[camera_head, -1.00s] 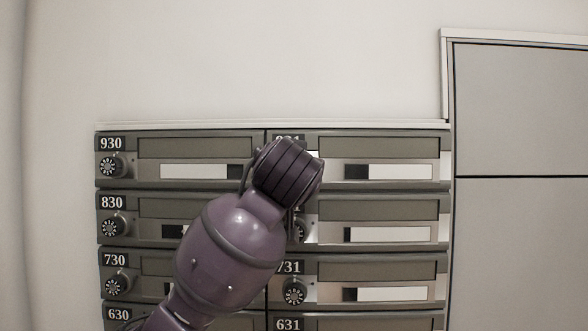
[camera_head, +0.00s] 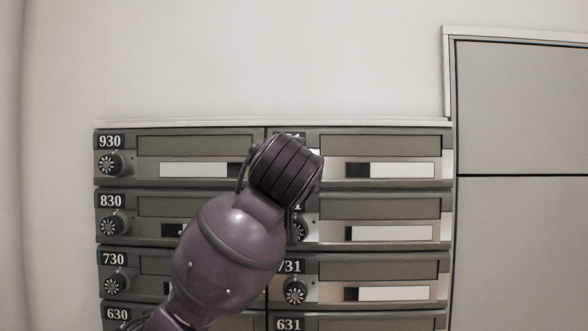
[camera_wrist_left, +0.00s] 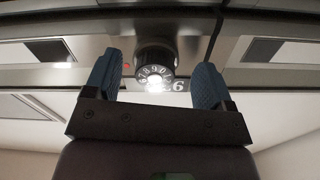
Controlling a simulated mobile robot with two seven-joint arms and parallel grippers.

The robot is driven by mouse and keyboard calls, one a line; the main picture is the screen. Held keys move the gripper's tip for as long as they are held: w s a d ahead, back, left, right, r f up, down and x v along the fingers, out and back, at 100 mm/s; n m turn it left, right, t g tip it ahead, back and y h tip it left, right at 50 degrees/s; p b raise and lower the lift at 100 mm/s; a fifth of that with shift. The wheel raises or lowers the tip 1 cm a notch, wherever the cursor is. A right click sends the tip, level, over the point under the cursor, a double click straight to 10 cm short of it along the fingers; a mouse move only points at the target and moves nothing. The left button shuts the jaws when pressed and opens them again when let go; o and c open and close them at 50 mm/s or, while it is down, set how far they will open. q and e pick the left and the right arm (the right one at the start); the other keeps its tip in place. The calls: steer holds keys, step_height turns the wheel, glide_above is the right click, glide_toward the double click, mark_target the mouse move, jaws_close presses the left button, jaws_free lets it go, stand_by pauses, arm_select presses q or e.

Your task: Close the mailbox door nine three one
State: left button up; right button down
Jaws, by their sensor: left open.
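The mailbox door 931 (camera_head: 390,146) is the top right door of the bank in the head view. It looks about flush with its neighbours; a small gap cannot be ruled out. My left arm's wrist covers its number label and dial. In the left wrist view, which looks upside down, a black numbered dial (camera_wrist_left: 155,70) shows beside a partly hidden label. My left gripper (camera_wrist_left: 157,82) is open, its two blue fingers on either side of the dial with nothing held. Contact with the door cannot be told. My right gripper is not in view.
Door 930 (camera_head: 195,147) is to the left, and doors 830 (camera_head: 160,207) and 731 (camera_head: 390,271) are lower down; all look shut. A large grey panel (camera_head: 520,110) stands to the right. The wall above the bank is clear.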

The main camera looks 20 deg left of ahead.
arm_select(q)
steer(key=b+v, duration=0.1)
steer(key=v, duration=0.8)
steer(key=shift+s+d, duration=0.2)
steer(key=shift+d, duration=0.15)
steer(key=shift+r, duration=0.1)
